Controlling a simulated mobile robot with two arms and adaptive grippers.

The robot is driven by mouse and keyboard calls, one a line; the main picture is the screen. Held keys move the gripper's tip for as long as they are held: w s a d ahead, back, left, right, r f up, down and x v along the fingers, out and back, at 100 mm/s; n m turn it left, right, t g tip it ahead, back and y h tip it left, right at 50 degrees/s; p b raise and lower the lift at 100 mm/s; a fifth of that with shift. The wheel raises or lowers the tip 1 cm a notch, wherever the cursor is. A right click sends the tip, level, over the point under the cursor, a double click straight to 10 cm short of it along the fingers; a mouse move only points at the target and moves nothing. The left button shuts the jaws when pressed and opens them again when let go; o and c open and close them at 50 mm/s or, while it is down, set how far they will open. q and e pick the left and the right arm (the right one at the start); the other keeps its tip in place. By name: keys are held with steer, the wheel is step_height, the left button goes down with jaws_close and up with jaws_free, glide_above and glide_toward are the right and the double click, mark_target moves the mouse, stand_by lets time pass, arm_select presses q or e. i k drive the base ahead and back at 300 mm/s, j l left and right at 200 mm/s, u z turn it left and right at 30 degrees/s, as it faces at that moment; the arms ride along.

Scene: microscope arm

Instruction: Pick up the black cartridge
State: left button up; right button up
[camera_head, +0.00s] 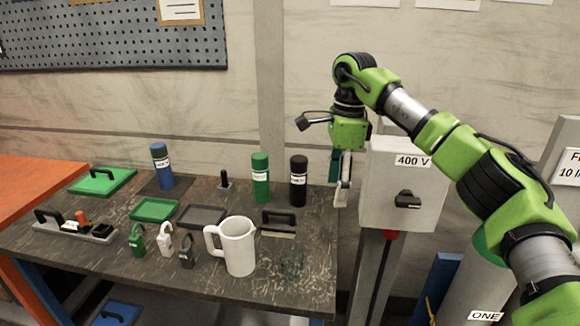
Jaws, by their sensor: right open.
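The black cartridge (298,182) stands upright near the back right of the dark worktable (300,262). It is a cylinder with a pale label band. My right gripper (341,184) points down just right of the cartridge, past the table's right edge in the picture. It looks empty, and its jaws are open and apart from the cartridge. My left gripper is not in view.
A green cartridge (261,178) stands close left of the black one, and a blue cartridge (161,166) farther left. A white mug (238,246) and a black-handled block (279,222) are in front. A grey 400 V box (402,185) is at right.

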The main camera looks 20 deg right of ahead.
mark_target(298, 163)
steer(key=i, duration=1.1)
